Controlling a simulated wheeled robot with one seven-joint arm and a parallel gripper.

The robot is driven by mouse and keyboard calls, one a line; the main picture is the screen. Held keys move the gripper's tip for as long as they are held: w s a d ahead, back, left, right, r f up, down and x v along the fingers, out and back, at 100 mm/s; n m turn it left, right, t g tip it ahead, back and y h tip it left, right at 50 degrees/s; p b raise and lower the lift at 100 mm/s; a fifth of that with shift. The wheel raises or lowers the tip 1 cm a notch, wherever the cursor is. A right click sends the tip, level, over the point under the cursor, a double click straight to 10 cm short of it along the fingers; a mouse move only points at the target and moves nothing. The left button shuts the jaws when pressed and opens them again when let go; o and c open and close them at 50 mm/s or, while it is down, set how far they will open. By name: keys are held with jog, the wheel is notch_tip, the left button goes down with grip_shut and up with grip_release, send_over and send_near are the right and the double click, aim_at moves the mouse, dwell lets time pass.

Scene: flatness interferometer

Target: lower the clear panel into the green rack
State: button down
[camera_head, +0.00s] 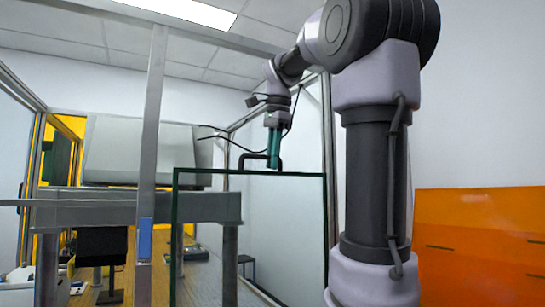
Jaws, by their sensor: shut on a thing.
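The clear panel (285,230) is a large upright see-through sheet with dark green edges, in the lower middle of the head view. Its lower end runs out of the picture. My gripper (273,163) has teal fingers and points down at the panel's top edge, beside a dark bent handle (248,157). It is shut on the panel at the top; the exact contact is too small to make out. I cannot make out the green rack in this view.
A grey table (120,208) with a large pale slanted housing (135,150) stands behind on the left. A metal frame post (150,120) rises left of the panel. An orange panel (480,240) stands at the right.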

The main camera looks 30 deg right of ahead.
jog(key=shift+s+x, duration=0.2)
jog(key=shift+x, duration=0.75)
jog(key=shift+s+x, duration=0.2)
jog(key=shift+x, duration=0.7)
jog(key=shift+s+x, duration=0.2)
jog(key=shift+x, duration=0.75)
jog(key=c, duration=0.8)
grip_release()
jog(key=shift+f, duration=0.25)
jog(key=shift+o, duration=0.2)
jog(key=shift+d, duration=0.1)
send_near(273, 174)
jog(key=shift+f, duration=0.45)
